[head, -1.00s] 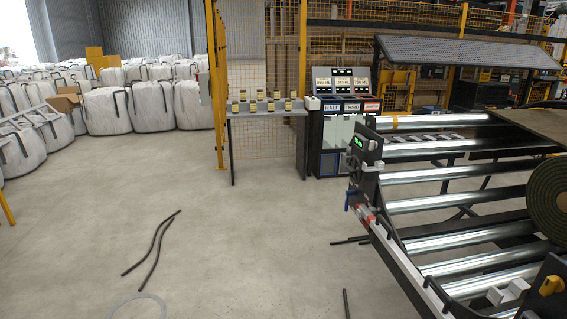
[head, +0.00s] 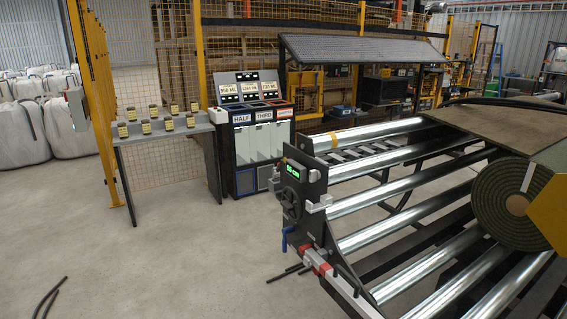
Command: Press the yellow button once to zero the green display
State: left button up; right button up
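The green display (head: 293,171) is a small lit screen on the dark end plate of the roller machine (head: 300,195), near the middle of the head view. Its characters are too small to read surely. I cannot make out a yellow button on this plate. A dark handwheel (head: 289,203) sits below the display. A large yellow shape (head: 552,208) is cut off by the right edge, in front of the turf roll (head: 500,200). I cannot tell what it is. Neither of my grippers is in view.
A cabinet (head: 258,150) labelled HALF and THIRD stands behind the machine. A grey shelf (head: 165,133) with small dark and yellow items is left of it, by a yellow post (head: 95,100). Open concrete floor (head: 170,260) lies left and front. Dark strips (head: 48,298) lie there.

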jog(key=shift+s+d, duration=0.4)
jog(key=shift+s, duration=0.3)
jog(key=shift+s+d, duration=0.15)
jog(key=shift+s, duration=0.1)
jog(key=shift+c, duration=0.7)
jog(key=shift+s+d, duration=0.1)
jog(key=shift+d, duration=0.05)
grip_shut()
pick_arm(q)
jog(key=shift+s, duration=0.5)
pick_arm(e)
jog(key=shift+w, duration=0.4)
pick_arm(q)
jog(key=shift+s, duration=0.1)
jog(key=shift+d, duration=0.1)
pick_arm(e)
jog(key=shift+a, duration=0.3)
